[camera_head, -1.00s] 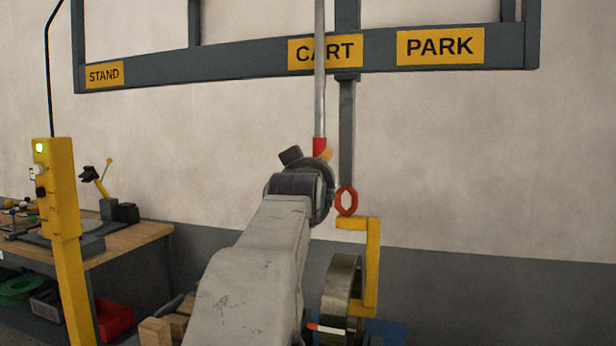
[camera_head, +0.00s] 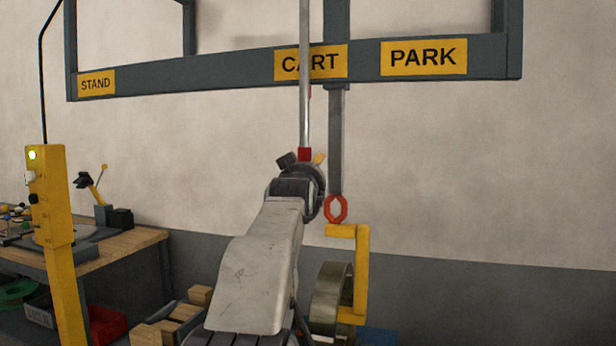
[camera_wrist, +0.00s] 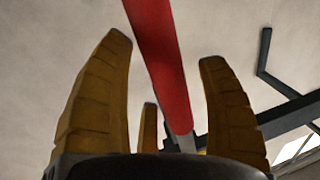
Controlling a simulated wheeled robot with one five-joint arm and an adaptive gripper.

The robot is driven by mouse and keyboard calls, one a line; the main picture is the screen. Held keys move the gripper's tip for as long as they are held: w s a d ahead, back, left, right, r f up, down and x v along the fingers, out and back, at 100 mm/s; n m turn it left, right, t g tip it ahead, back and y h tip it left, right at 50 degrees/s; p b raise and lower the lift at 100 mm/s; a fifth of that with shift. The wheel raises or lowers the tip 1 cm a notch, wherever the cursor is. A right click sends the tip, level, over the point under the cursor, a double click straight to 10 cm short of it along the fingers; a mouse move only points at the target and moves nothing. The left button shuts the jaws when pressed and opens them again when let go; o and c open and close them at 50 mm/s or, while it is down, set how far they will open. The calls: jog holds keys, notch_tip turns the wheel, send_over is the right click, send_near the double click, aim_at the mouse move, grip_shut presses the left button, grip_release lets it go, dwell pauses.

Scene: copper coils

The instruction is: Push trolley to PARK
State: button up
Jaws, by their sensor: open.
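My gripper (camera_head: 304,162) is raised under the CART sign (camera_head: 310,62), at the lower end of a silver rod (camera_head: 304,90) with a red end (camera_head: 304,153). In the wrist view, the fingers of my gripper (camera_wrist: 165,55) stand apart, with the red end (camera_wrist: 160,60) running between them; contact cannot be told. A grey hanging bar (camera_head: 336,140) carries a red link (camera_head: 336,209) and a yellow C-hook (camera_head: 361,270) with a metal coil (camera_head: 330,298). The PARK sign (camera_head: 424,57) is right of CART on the beam (camera_head: 220,75).
The STAND sign (camera_head: 96,83) is at the beam's left end. A yellow control post (camera_head: 52,205) with a green light and a workbench (camera_head: 135,242) stand at left. Wooden blocks (camera_head: 200,296) lie beside my arm. The wall below PARK is clear.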

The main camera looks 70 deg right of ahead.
dwell(0.3)
jog(key=c, duration=1.3)
jog(key=shift+d, duration=0.1)
